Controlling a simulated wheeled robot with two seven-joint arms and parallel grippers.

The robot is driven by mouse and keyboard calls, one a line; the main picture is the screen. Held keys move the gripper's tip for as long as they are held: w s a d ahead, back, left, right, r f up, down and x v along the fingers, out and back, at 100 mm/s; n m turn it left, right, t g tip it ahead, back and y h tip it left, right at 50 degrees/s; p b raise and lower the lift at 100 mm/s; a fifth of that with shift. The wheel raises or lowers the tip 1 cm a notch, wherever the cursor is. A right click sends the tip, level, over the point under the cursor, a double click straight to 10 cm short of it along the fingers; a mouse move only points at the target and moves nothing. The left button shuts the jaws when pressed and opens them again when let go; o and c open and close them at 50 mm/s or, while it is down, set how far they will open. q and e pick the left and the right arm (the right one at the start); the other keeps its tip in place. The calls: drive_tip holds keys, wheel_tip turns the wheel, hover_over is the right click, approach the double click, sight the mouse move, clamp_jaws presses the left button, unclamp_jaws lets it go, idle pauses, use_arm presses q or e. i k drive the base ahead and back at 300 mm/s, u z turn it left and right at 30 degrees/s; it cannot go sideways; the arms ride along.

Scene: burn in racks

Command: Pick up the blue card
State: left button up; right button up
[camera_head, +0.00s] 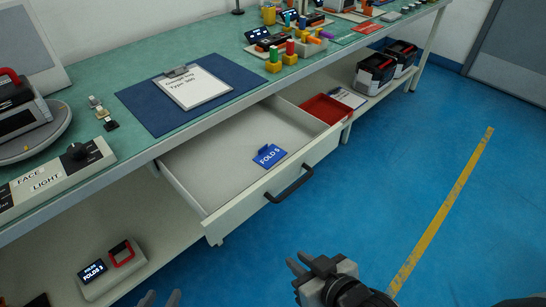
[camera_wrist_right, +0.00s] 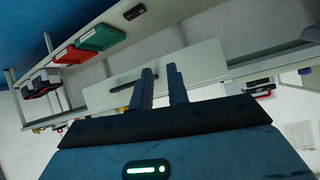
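The blue card (camera_head: 269,156) lies in the open drawer (camera_head: 215,167), near its front wall. It carries white text reading "FOLDS" and a small raised blue tab at its back edge. My right gripper (camera_head: 298,262) is in front of the drawer and below its black handle, apart from the card. In the right wrist view my right gripper (camera_wrist_right: 160,72) shows two fingers with a gap and nothing between them. Only the fingertips of my left gripper (camera_head: 160,298) show at the bottom edge of the head view. They are apart and empty.
The drawer's black handle (camera_head: 289,184) sticks out at the front. A red tray (camera_head: 327,109) lies right of the card. A blue mat (camera_head: 143,104) with a clipboard (camera_head: 192,86) lies on the green bench. A small device (camera_head: 112,270) stands on the lower shelf. The blue floor at right is clear.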

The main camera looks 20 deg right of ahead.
sight(267, 156)
drive_tip(key=u, duration=4.05)
drive_tip(key=k, duration=2.65)
drive_tip(key=z, duration=0.9)
